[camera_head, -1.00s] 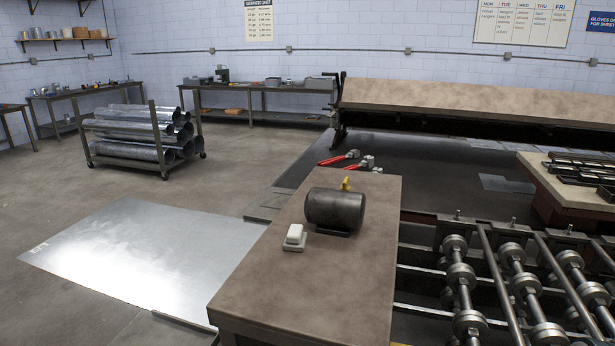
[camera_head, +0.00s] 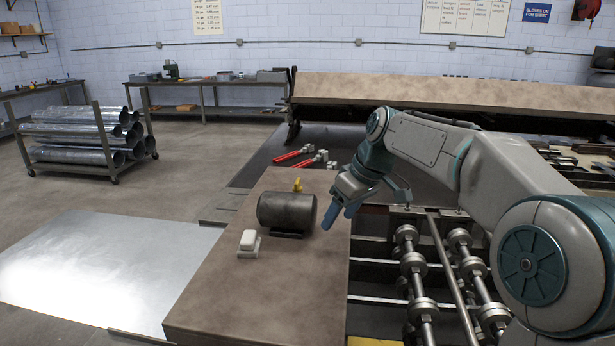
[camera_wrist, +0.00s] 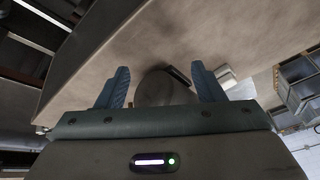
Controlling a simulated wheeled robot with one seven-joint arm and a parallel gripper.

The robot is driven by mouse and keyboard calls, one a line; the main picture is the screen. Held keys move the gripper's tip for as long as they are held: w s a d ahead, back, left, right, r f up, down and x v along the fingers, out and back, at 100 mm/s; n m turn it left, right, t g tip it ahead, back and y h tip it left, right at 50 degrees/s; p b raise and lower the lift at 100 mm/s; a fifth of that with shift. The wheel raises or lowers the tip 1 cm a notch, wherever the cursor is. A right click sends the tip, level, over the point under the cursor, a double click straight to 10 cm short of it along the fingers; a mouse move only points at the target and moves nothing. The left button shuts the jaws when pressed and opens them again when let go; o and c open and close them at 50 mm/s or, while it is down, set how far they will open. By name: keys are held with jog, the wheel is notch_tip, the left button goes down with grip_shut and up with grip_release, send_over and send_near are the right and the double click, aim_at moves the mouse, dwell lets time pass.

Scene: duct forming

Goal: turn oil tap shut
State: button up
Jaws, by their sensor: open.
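A white block-like object (camera_head: 248,241) sits left of the tank on the bench top (camera_head: 225,295). Red-handled tools (camera_head: 295,155) lie behind the bench. Metal rollers (camera_head: 415,265) stand to the right. A sheet of metal (camera_head: 95,265) lies on the floor at left.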

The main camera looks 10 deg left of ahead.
jog(key=w+a+r+n+g+y+p, duration=0.1)
jog(key=w+a+r+n+y, duration=0.3)
jog(key=w, duration=0.5)
jog(key=n+y+p, duration=0.1)
jog(key=n+y, duration=0.2)
jog(key=y, duration=0.2)
send_near(299, 181)
jog(key=shift+g, duration=0.4)
jog(key=x, duration=0.6)
jog(key=p+x, duration=0.1)
jog(key=x, duration=0.2)
jog(key=shift+w, duration=0.4)
jog(key=c, duration=1)
jog(key=shift+f+b, duration=0.1)
jog(key=shift+b, duration=0.3)
